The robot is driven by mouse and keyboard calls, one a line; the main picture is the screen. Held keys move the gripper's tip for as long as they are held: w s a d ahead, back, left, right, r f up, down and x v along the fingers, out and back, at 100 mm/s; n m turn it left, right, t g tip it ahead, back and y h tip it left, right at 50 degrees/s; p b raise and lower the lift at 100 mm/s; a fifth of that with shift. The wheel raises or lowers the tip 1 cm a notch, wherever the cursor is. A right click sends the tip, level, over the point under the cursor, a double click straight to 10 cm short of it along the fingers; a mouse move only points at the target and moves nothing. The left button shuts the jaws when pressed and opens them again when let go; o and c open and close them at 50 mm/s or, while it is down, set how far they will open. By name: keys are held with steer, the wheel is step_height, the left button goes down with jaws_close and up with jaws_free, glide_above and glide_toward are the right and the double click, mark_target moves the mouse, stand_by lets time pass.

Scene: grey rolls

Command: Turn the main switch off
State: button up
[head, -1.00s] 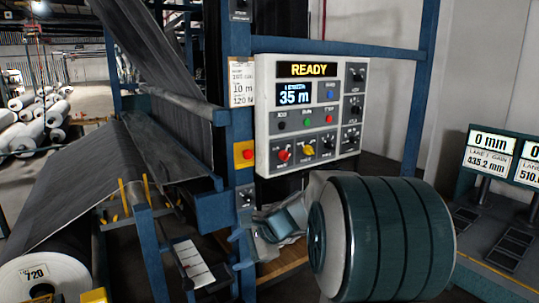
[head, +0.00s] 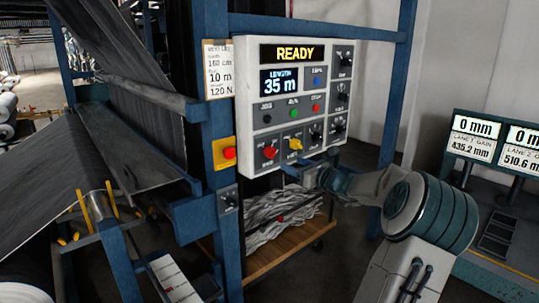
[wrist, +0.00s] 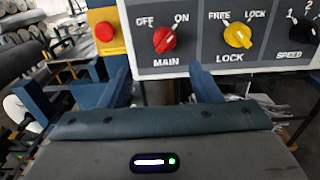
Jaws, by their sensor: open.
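The main switch (wrist: 164,40) is a red knob on the grey panel strip, with OFF at its upper left, ON at its upper right and MAIN below. Its handle looks tilted toward ON. The same red knob (head: 269,152) sits at the panel's lower left in the head view. My gripper (wrist: 157,80) is open and empty, its two blue fingers apart just below the panel's lower edge. The knob appears above the gap between them, not between the fingertips. In the head view my gripper (head: 298,170) is small, at the panel's lower edge.
The yellow LOCK knob (wrist: 237,35) is close on the right, with the black SPEED knob (wrist: 303,29) beyond. A red button on a yellow box (head: 224,153) is left of the panel. A blue post (head: 222,90) stands beside it, and a wooden shelf (head: 290,246) lies below.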

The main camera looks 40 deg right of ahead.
mark_target(275, 152)
steer(key=w+p, duration=0.2)
steer(key=w, duration=0.8)
steer(key=shift+w, duration=0.4)
